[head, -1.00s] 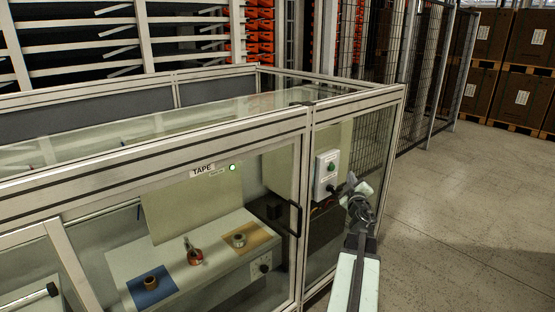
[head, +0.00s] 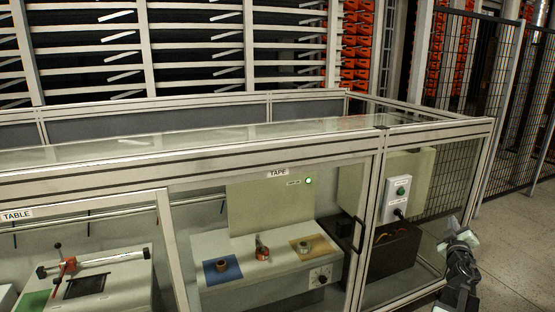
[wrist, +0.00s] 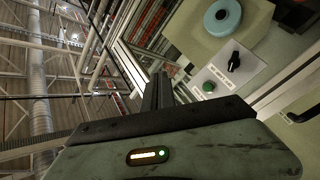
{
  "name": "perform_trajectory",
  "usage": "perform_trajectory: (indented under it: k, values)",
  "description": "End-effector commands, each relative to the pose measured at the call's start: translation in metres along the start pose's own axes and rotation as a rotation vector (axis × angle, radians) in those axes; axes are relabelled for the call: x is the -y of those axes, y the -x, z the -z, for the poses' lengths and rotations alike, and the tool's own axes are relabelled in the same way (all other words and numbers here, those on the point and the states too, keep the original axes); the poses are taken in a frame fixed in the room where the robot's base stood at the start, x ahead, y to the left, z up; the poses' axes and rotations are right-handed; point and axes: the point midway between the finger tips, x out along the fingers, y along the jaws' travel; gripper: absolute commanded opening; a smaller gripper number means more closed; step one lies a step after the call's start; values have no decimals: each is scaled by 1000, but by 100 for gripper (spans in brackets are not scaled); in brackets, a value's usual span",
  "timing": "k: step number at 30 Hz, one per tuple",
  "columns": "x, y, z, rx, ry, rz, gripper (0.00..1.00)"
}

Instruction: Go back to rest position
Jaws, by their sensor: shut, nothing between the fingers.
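My gripper (head: 455,228) is at the lower right of the head view, in front of the right end of the glazed enclosure, and looks apart from it. In the wrist view its dark fingers (wrist: 158,92) are together, with nothing between them. The enclosure's frame (head: 280,157) runs across the head view. Behind its glass, under the TAPE label (head: 278,173), a bench holds a blue mat (head: 234,270), an orange mat (head: 323,246) and rolls. A white switch box (head: 397,199) with a green button stands near the right corner.
A black mesh fence (head: 500,90) stands at the right, with bare concrete floor (head: 515,255) before it. Slatted racks (head: 190,50) stand behind the enclosure. The wrist view shows a panel with a green button (wrist: 208,87) and black knob (wrist: 233,62) close by.

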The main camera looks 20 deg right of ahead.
Motion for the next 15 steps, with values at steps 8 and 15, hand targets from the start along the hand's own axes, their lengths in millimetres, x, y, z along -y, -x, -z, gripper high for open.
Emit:
perform_trajectory:
  k: [8,15]
  values:
    - [25,-6,18,64,-70,-23,0]
    - [82,-5,48,181,-176,-7,0]
